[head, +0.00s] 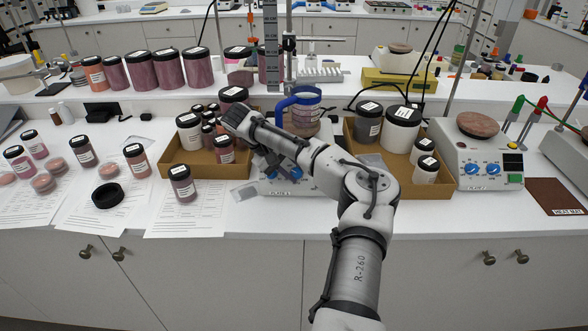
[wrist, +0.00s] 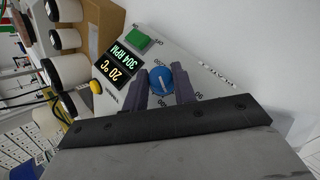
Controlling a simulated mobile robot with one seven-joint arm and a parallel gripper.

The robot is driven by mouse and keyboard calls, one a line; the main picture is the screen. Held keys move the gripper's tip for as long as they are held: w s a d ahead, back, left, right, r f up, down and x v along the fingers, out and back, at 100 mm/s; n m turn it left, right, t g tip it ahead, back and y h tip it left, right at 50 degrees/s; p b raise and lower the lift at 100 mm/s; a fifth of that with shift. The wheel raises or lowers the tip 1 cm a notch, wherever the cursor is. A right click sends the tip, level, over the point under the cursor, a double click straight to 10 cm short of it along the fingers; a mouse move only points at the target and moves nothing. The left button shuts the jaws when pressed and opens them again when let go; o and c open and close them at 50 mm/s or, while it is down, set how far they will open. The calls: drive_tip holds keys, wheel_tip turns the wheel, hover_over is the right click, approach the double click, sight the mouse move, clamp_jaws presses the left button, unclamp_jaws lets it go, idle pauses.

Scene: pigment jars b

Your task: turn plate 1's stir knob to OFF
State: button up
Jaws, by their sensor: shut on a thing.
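The middle stirrer plate (head: 310,187) stands on the bench, partly hidden behind my arm. In the wrist view, its blue knob (wrist: 160,81) with a white pointer line sits between the two dark fingers of my gripper (wrist: 166,84), which is shut on it. A lit display (wrist: 118,62) beside the knob reads 304 RPM and 20 °C. The printing near the knob is too small to read fully. In the head view my gripper (head: 270,168) is at the plate's front panel.
Another stirrer plate (head: 487,165) stands further right. Papers and jars cover the left bench. The bench's front edge is clear.

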drive_tip(key=n+t+h, duration=0.2)
drive_tip(key=n, duration=0.1)
drive_tip(key=n+t+h, duration=0.1)
drive_tip(key=n+t, duration=0.1)
drive_tip(key=shift+s+a+f, duration=0.1)
drive_tip(key=shift+s+f, duration=0.15)
drive_tip(key=n+t, duration=0.1)
drive_tip(key=n+t+h, duration=0.1)
drive_tip(key=n+t+b, duration=0.1)
drive_tip(key=n, duration=0.1)
drive_tip(key=shift+s+f, duration=0.1)
drive_tip(key=shift+f, duration=0.15)
drive_tip(key=shift+n+t+b, duration=0.3)
drive_tip(key=shift+n+t, duration=0.7)
drive_tip(key=shift+t, duration=0.2)
drive_tip(key=o, duration=1)
drive_tip(key=shift+r, duration=0.1)
